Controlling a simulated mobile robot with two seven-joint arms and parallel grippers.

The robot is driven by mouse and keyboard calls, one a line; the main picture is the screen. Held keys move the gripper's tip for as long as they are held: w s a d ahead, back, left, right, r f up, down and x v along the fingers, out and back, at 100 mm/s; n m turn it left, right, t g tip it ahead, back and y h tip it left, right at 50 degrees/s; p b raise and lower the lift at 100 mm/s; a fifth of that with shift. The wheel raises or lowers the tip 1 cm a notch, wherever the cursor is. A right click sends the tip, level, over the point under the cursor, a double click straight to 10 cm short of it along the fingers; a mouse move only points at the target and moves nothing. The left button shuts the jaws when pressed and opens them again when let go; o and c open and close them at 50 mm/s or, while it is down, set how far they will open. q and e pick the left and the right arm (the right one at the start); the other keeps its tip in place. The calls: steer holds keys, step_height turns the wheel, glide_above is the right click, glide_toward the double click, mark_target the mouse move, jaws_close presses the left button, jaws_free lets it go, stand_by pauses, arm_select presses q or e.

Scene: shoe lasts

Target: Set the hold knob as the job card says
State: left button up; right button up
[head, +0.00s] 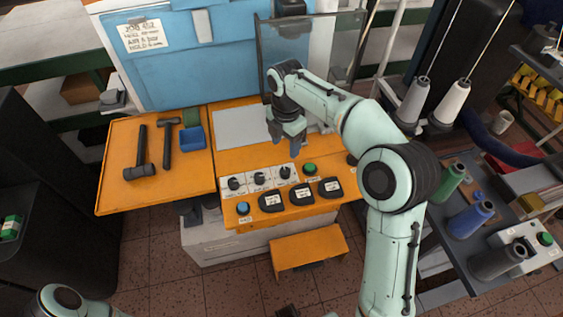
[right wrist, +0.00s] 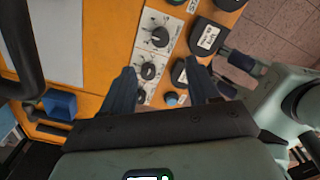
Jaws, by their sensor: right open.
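A white panel (head: 260,179) on the orange bench carries three black knobs: left (head: 235,183), middle (head: 260,178) and right (head: 285,172). Their labels are too small to read, so I cannot tell which is the hold knob. The job card (head: 142,35) is on the blue board at the back; its last line seems to start with HOLD, but its value is unclear. My right gripper (head: 295,151) is open and empty above the bench, just behind the panel. In the right wrist view its fingers (right wrist: 162,84) are spread, with the middle knob (right wrist: 148,71) showing between them. My left gripper is out of view.
Black labelled pads (head: 302,194), a blue button (head: 242,208) and a green button (head: 309,169) are close to the knobs. Hammers (head: 140,155) and a blue bin (head: 193,139) lie to the left. A clear upright screen (head: 345,45) stands behind my right gripper.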

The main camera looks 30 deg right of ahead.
mark_target(285, 170)
step_height(285, 170, down, 12)
steer(key=shift+b, duration=0.75)
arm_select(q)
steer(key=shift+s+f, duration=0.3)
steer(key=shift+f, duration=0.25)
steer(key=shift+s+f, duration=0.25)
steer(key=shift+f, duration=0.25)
arm_select(e)
steer(key=c, duration=1)
steer(key=shift+c, duration=0.2)
